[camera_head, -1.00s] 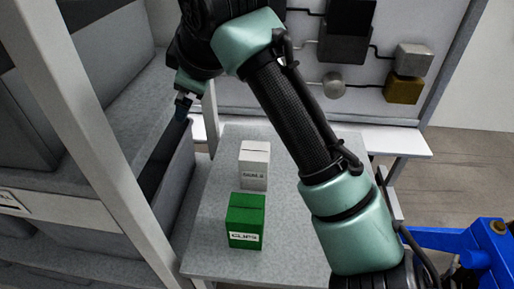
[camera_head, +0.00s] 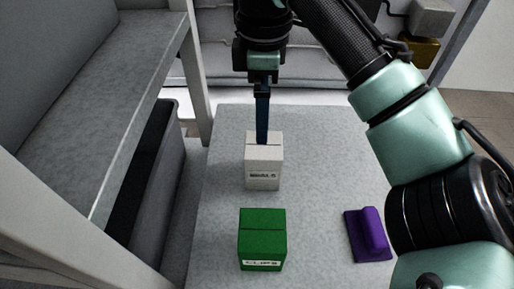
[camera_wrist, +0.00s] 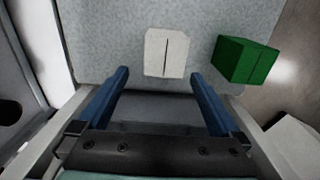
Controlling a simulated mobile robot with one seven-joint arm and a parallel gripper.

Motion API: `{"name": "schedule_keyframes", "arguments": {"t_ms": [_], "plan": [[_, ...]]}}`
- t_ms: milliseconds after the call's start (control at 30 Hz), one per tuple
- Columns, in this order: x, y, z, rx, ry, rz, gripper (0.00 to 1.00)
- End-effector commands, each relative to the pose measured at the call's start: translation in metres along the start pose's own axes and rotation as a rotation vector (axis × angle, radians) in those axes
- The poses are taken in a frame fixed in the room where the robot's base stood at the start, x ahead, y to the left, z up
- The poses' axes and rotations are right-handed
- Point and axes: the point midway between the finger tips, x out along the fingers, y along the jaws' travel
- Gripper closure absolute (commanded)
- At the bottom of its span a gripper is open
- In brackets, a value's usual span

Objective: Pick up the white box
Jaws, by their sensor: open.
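The white box (camera_head: 264,166) stands upright on the grey table, with a dark-lettered label on its front and a seam across its top. In the wrist view the white box (camera_wrist: 167,53) lies ahead of the fingertips, about midway between them. My gripper (camera_head: 262,138) points down just behind or above the far edge of the box in the head view; the exact gap is hard to tell there. In the wrist view my gripper (camera_wrist: 160,72) has its two blue fingers wide apart with nothing between them.
A green box (camera_head: 262,240) labelled CLIPS stands nearer, in front of the white box; it also shows in the wrist view (camera_wrist: 245,60). A purple object (camera_head: 368,234) lies at the right of the grey table (camera_head: 215,215). A shelf frame and dark bin (camera_head: 150,190) border the left.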

Motion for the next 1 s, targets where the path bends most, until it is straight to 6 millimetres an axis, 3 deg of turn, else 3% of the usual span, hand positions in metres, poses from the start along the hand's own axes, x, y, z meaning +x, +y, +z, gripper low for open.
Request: {"name": "schedule_keyframes", "arguments": {"t_ms": [100,300,567,867,1000], "plan": [[0.027,-0.001,-0.001,-0.001,0.005,-0.004,0.00],[0.059,-0.001,-0.001,-0.001,0.004,-0.002,0.00],[0.074,-0.001,0.000,-0.001,0.002,0.000,0.00],[0.114,-0.004,0.002,0.000,0.001,-0.002,0.00],[0.119,-0.003,0.002,0.000,0.001,0.001,0.00]]}}
